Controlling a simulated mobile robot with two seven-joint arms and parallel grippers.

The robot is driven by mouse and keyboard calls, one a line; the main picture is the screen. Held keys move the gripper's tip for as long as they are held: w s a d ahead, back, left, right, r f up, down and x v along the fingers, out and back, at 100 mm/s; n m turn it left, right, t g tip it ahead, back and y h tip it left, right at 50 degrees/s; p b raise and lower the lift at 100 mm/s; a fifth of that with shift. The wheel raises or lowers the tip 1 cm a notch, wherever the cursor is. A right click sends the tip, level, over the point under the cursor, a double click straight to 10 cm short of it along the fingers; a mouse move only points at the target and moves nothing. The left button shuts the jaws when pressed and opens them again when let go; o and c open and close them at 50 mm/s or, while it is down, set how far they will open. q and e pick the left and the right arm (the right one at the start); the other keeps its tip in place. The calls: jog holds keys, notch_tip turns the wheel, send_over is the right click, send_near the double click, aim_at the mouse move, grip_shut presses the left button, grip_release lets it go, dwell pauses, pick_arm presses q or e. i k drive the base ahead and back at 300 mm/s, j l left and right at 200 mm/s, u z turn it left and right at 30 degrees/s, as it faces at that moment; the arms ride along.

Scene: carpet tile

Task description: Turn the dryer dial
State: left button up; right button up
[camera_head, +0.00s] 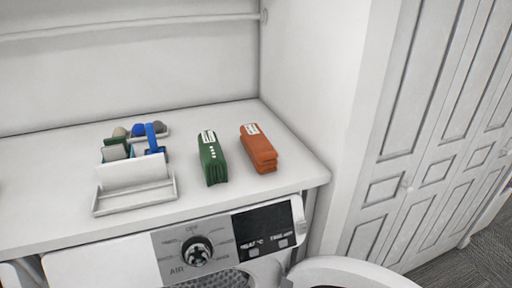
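The dryer (110,262) stands under a white counter, its front panel showing along the bottom of the head view. Its dial (197,251) is a round dark and silver knob on a grey patch of the panel, with printed markings around it. A black display (264,229) with white text sits to the right of the dial. The dryer's round door (345,272) appears swung open at the bottom right. Neither of my grippers shows in this view, and nothing touches the dial.
On the counter (255,190) stand a white caddy (135,187) with brushes and sponges, a green box (211,160) and an orange box (258,149). A white wall rises at the right, with panelled closet doors (430,130) beyond. Grey carpet (470,262) shows at the lower right.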

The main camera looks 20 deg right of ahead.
aim_at(197, 254)
jog(key=i+l, duration=0.45)
jog(key=l, duration=0.15)
jog(key=k+j, duration=0.1)
jog(key=j, duration=0.3)
jog(key=k+j, duration=0.1)
jog(key=j, duration=0.3)
jog(key=k+j, duration=0.1)
jog(key=j, duration=0.3)
jog(key=j+z, duration=0.1)
jog(key=j, duration=0.3)
jog(key=k+j, duration=0.2)
jog(key=j, duration=0.2)
jog(key=k+j, duration=0.1)
jog(key=j, duration=0.3)
